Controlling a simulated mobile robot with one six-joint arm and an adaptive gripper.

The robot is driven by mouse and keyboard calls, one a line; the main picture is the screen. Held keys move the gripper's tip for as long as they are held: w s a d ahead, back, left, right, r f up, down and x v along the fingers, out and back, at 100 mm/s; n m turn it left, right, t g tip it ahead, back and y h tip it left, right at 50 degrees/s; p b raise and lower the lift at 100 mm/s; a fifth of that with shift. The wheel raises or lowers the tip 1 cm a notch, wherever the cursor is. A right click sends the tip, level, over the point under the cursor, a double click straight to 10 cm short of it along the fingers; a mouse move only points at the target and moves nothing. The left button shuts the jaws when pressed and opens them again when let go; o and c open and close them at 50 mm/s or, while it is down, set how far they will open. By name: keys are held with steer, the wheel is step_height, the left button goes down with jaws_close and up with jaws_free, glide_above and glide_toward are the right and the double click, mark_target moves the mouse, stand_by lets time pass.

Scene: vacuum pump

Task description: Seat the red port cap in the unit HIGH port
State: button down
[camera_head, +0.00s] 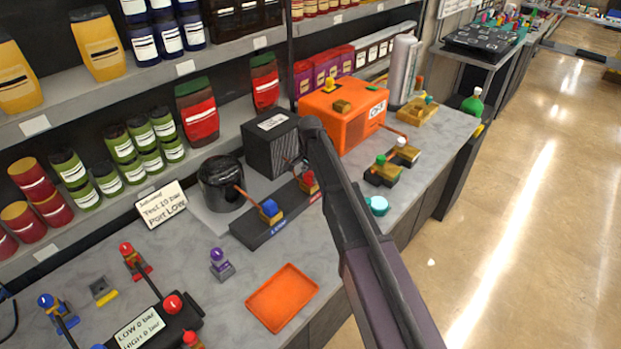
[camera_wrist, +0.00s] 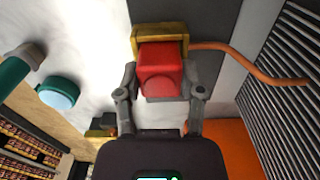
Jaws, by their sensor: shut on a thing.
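The red port cap (camera_wrist: 160,72) sits between the fingers of my gripper (camera_wrist: 161,92) in the wrist view, shut on its sides. The cap is at the mouth of a brass port block (camera_wrist: 160,32) with an orange hose running right. I cannot tell how deep it sits. In the head view the red cap (camera_head: 309,179) is at the right port of the unit's dark port bar (camera_head: 262,232), beside a red label. My arm hides part of this spot. A blue cap (camera_head: 270,208) is on the left port, beside a blue label.
The black pump (camera_head: 221,184) and black ribbed box (camera_head: 271,144) stand behind the bar. An orange unit (camera_head: 343,112) is behind right. An orange tray (camera_head: 282,297), a purple-topped fitting (camera_head: 221,265) and a gauge box (camera_head: 150,328) are in front. A teal round cap (camera_head: 378,206) lies right of my arm.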

mark_target(310, 174)
steer(key=shift+f, duration=0.2)
steer(key=shift+c, duration=1.1)
jaws_free()
steer(key=shift+r, duration=0.25)
step_height(310, 174, up, 12)
steer(key=p, duration=1.2)
steer(key=s+d+n, duration=0.7)
steer(key=s+d, duration=1.6)
steer(key=s, duration=0.3)
steer(key=shift+n, duration=0.3)
